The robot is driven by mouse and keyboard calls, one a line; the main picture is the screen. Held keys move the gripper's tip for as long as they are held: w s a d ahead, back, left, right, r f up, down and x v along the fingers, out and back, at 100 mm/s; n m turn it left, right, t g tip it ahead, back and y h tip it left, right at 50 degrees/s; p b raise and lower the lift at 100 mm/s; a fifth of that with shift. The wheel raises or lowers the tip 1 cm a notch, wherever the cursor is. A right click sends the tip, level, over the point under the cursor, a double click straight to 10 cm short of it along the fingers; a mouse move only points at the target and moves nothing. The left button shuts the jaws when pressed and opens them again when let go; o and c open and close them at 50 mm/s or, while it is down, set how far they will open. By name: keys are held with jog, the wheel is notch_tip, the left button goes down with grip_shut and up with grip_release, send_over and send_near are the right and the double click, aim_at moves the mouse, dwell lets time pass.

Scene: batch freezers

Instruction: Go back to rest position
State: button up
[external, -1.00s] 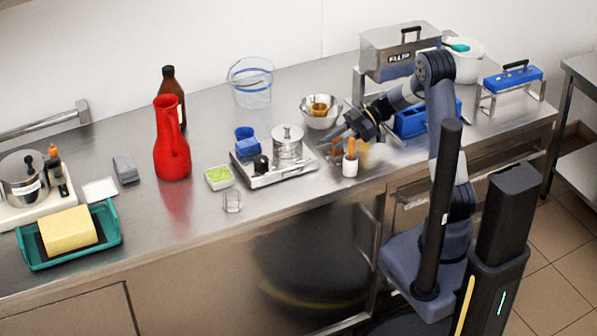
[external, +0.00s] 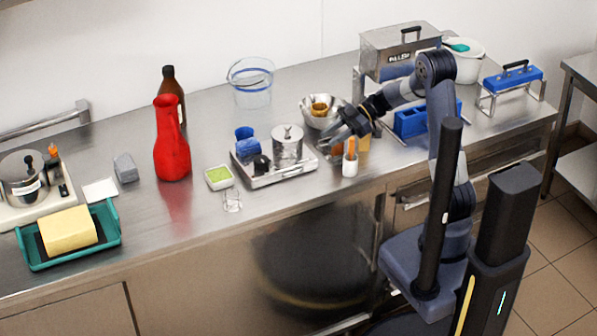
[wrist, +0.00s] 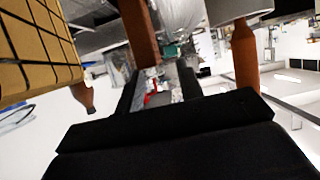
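My gripper (external: 340,130) hangs over the counter in the external view, between the metal bowl and the white cup with orange-handled tools. Its fingers point left and down. In the wrist view its two dark fingers (wrist: 158,90) stand apart with a gap between them, and I see nothing held there. The white cup (external: 350,168) stands upright just below and in front of the gripper. The metal bowl (external: 314,119) with a small amber cup (external: 319,109) is just behind it. My arm reaches left from its base in front of the counter.
A scale tray (external: 285,178) with a metal pot (external: 287,142) stands left of the gripper. A blue holder (external: 410,123) and an amber block (external: 363,141) are close on the right. A steel box (external: 385,58) stands behind. A red jug (external: 172,150) is farther left.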

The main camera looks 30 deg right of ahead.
notch_tip(320, 180, down, 3)
jog(key=shift+d+f, duration=0.1)
jog(key=shift+d, duration=0.05)
jog(key=v, duration=1.2)
jog(key=x, duration=1.2)
jog(key=shift+r, duration=0.2)
jog(key=shift+a+r, duration=0.25)
jog(key=shift+r, duration=0.1)
notch_tip(320, 180, up, 10)
jog(key=shift+w+d+f+p, duration=0.1)
jog(key=shift+w+p, duration=0.05)
jog(key=shift+p, duration=0.55)
jog(key=w+p, duration=0.5)
jog(key=w, duration=0.1)
notch_tip(320, 180, down, 11)
jog(key=shift+w+r, duration=0.1)
jog(key=shift+r, duration=0.1)
jog(key=b+v, duration=0.1)
jog(key=v, duration=0.4)
jog(key=shift+s+d+f, duration=0.1)
jog(key=shift+s, duration=0.1)
jog(key=shift+d+r, duration=0.35)
jog(key=shift+d, duration=0.25)
